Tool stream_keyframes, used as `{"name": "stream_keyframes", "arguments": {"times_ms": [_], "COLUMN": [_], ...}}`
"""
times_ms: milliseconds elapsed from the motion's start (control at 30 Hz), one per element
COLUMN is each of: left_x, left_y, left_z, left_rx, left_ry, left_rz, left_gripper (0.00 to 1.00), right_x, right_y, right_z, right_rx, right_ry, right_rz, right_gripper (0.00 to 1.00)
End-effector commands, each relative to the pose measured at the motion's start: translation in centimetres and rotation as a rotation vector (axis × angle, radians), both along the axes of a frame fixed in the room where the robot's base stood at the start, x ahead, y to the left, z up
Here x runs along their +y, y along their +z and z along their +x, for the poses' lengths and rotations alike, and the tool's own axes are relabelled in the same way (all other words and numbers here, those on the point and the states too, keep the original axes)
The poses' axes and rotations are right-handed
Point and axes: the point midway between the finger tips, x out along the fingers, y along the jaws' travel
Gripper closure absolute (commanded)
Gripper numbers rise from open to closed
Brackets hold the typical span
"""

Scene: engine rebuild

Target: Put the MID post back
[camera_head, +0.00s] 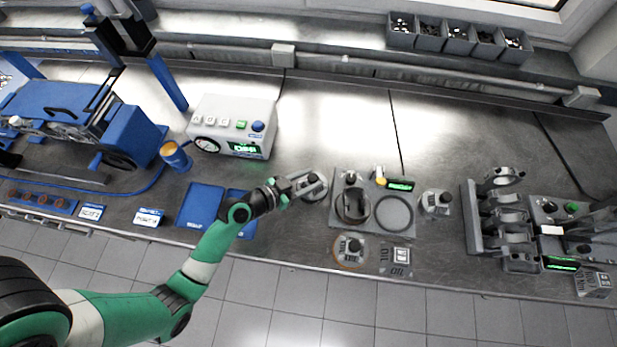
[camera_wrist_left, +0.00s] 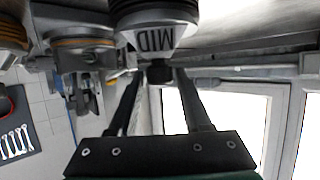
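The MID post (camera_head: 311,187) is a grey round body with a dark knob, left of the grey fixture plate in the head view. In the left wrist view the MID post (camera_wrist_left: 158,30) shows its "MID" label upside down, with its black knob between my fingertips. My left gripper (camera_head: 291,190) reaches it from the left. In the left wrist view my left gripper (camera_wrist_left: 159,75) has its fingers close on both sides of the knob and appears shut on it. Whether the post's base touches the bench is hidden. My right gripper is not in view.
The fixture plate (camera_head: 375,233) carries two rings. Similar knobbed posts stand at its right (camera_head: 437,203) and front (camera_head: 350,250). A box with a green display (camera_head: 234,127), an orange-topped blue cup (camera_head: 175,155) and a blue mat (camera_head: 201,205) lie left. Metal brackets (camera_head: 503,225) stand right.

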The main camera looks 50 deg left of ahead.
Motion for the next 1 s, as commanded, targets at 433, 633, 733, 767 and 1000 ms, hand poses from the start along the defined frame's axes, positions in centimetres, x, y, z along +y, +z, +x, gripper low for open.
{"name": "stream_keyframes", "arguments": {"times_ms": [433,633,733,767,1000], "left_x": [0.0,0.3,0.6,0.6,1.0], "left_y": [0.6,1.7,2.7,2.9,4.7], "left_z": [0.0,-3.2,-5.6,-6.3,-10.4], "left_rx": [0.0,0.0,0.0,0.001,0.002], "left_ry": [0.0,0.004,0.007,0.007,0.006], "left_rz": [0.0,0.0,-0.001,0.0,-0.001], "left_gripper": [0.32,0.32,0.32,0.32,0.32], "right_x": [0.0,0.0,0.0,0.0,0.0], "right_y": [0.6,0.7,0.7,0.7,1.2], "right_z": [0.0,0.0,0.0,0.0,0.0], "right_rx": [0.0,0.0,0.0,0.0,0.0], "right_ry": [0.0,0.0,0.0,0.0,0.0], "right_rz": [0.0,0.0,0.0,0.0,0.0], "right_gripper": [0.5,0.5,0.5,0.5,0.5]}}
